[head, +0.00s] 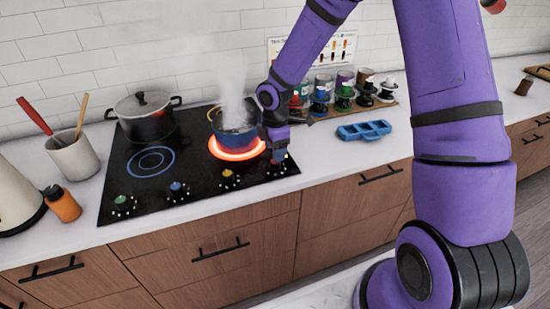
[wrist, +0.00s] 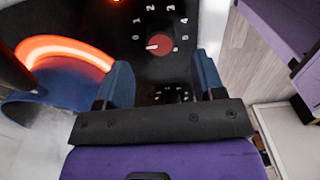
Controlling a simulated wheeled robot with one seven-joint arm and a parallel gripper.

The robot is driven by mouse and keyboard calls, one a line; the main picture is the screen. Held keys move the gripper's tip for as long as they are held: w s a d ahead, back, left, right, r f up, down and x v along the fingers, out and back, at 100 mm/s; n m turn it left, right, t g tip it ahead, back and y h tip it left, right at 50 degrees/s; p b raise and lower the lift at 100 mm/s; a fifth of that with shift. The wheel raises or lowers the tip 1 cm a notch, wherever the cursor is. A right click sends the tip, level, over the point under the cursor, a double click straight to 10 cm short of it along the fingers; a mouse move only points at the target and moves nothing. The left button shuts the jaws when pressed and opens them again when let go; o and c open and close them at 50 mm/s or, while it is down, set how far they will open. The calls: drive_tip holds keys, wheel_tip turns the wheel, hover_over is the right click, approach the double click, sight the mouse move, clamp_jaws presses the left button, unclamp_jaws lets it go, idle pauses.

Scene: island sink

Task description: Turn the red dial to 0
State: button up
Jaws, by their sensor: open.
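The red dial (wrist: 160,43) shows in the wrist view on the black cooktop, ringed by white numbers. A pale mark shows on its left side, toward the lower left; I cannot tell exactly which number it lines up with. My gripper (wrist: 164,76) is open, its two blue fingers apart with the dial seen beyond and between their tips. I see no finger touching it. In the head view my gripper (head: 278,150) is over the right front of the cooktop and hides most or all of the red dial.
A steaming blue pot (head: 235,130) stands on a glowing burner (head: 238,153) left of my gripper. Green (head: 122,202), blue (head: 177,188) and yellow (head: 228,177) dials line the cooktop's front. A blue tray (head: 364,130) lies on the counter to the right.

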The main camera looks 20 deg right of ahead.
wheel_tip(320, 180, up, 6)
drive_tip(key=shift+f, duration=0.1)
idle(0.5)
drive_tip(key=s+d+r+m+t+h, duration=0.1)
drive_tip(key=s+d+r+m, duration=0.1)
drive_tip(key=s+r+m, duration=0.5)
drive_tip(key=s+d+r+m+t+h, duration=0.1)
drive_tip(key=s+d+r+m, duration=0.2)
drive_tip(key=r, duration=0.8)
drive_tip(key=s+d+r+m+t+y, duration=0.1)
drive_tip(key=s+r+m, duration=0.3)
drive_tip(key=s, duration=0.5)
drive_tip(key=s+d+r+m+t+y, duration=0.1)
drive_tip(key=s+r+m, duration=0.3)
drive_tip(key=s, duration=0.6)
drive_tip(key=shift+s+t, duration=0.2)
drive_tip(key=shift+t, duration=0.5)
